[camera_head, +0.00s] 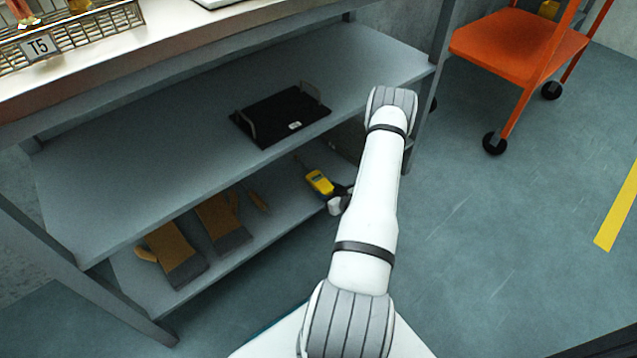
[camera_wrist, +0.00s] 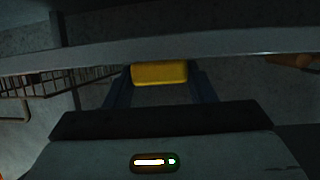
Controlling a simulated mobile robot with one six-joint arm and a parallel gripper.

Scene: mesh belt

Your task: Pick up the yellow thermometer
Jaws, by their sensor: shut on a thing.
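The yellow thermometer (camera_head: 319,182) is at the lower shelf of the workbench, near its front right part in the head view. It has a small display and a thin dark probe at its upper end. My gripper (camera_head: 340,192) is at its lower right end and is shut on it. In the wrist view the yellow body of the thermometer (camera_wrist: 159,74) sits between the two dark fingers of my gripper (camera_wrist: 160,88). Whether it touches the shelf cannot be told.
The lower shelf (camera_head: 262,222) also holds brown and grey gloves (camera_head: 172,254). A black tray (camera_head: 281,115) with handles lies on the middle shelf (camera_head: 190,150) above. A wire basket (camera_wrist: 60,82) shows in the wrist view. An orange cart (camera_head: 518,45) stands at right; the floor between is clear.

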